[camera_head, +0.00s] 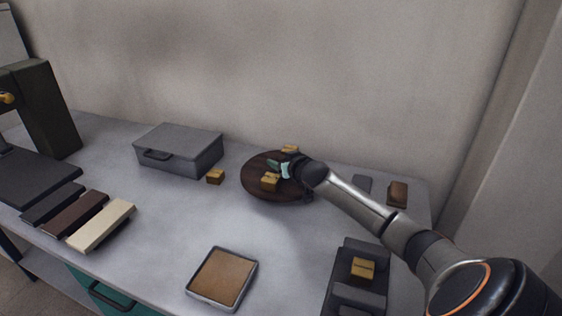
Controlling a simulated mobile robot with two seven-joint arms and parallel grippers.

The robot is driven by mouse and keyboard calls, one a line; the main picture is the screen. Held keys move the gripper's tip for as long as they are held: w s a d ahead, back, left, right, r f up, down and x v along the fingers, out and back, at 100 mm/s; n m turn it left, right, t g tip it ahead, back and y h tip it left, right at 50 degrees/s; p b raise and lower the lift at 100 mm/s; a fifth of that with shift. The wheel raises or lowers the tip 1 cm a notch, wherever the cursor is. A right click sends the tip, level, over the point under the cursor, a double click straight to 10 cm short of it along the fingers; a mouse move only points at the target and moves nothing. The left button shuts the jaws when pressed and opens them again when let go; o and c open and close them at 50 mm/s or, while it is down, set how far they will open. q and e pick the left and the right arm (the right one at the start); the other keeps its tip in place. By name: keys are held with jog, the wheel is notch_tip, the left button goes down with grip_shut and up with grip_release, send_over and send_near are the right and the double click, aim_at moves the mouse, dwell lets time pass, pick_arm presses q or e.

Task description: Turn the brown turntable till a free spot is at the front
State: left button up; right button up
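The brown turntable (258,186) is a round dark disc on the grey table, right of the middle. A small yellow-brown block (270,181) sits on its front part, and another block (290,150) shows at its back edge. My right gripper (284,168) is over the right half of the turntable, beside the front block. Its fingers are small in the picture, and I cannot tell whether they are open or shut, or whether they touch the disc. My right arm hides the turntable's right edge. My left gripper is not in view.
A grey case (180,148) and a loose block (215,176) stand left of the turntable. A framed tan pad (222,278) lies in front. A dark holder with a block (363,267) is at front right. Coloured strips (101,226) lie at left. The table's centre is clear.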

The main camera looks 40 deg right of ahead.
grip_shut()
dwell(1.1)
